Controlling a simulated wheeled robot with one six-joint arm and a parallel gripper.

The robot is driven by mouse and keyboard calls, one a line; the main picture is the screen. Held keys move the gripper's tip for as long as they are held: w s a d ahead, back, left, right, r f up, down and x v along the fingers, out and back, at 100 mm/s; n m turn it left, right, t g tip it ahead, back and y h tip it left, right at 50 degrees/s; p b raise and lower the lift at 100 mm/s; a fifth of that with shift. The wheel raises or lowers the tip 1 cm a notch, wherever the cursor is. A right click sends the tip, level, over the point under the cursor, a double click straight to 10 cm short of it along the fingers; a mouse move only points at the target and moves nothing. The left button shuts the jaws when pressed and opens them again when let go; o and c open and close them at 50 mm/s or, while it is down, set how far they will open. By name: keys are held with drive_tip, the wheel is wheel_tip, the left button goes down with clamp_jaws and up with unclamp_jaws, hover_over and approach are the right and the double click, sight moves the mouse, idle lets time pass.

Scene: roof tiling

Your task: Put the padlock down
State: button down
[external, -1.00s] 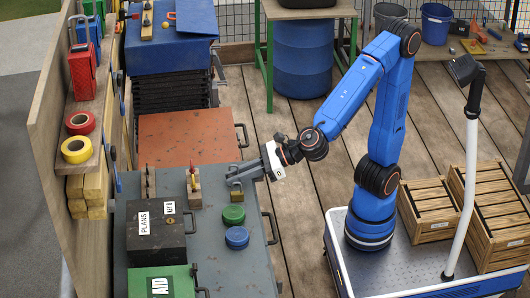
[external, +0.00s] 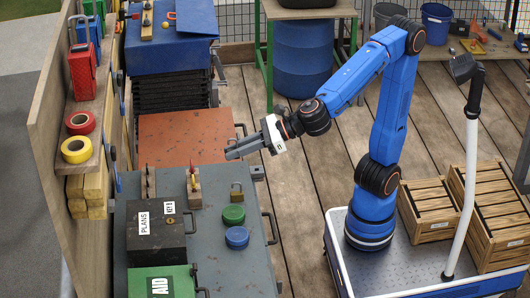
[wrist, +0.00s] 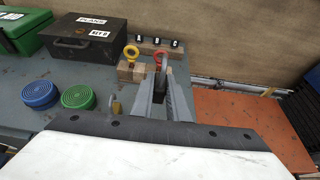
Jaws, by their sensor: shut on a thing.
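The brass padlock (external: 236,196) stands on the grey bench top near its right edge, with its grey shackle upward. It also shows in the wrist view (wrist: 116,107), left of the fingers and apart from them. My gripper (external: 228,152) is above the bench, higher in the picture than the padlock and clear of it. In the wrist view my gripper (wrist: 160,72) has its fingers close together.
Green (external: 233,214) and blue (external: 237,237) round discs lie near the padlock. A wooden block (external: 193,195) with yellow and red tops, a dark box (external: 155,238) and a green box (external: 160,282) are left. An orange-red surface (external: 185,137) lies beyond.

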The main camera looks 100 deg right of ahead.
wheel_tip(320, 180, up, 6)
drive_tip(key=shift+f, duration=0.2)
drive_tip(key=w+d+m+g+h, duration=0.1)
drive_tip(key=w+d+m+h, duration=0.15)
drive_tip(key=w+d, duration=0.45)
drive_tip(key=w+d+m+h, duration=0.25)
drive_tip(key=w+d, duration=0.25)
drive_tip(key=d, duration=0.5)
drive_tip(key=m+g+h, duration=0.3)
drive_tip(key=m+h, duration=0.1)
hover_over(179, 164)
drive_tip(key=a, duration=0.3)
wheel_tip(179, 164, down, 36)
drive_tip(key=shift+a+f, duration=0.1)
drive_tip(key=shift+a, duration=0.05)
drive_tip(key=shift+f, duration=0.1)
drive_tip(key=c, duration=2)
unclamp_jaws()
drive_tip(key=shift+o, duration=1.4)
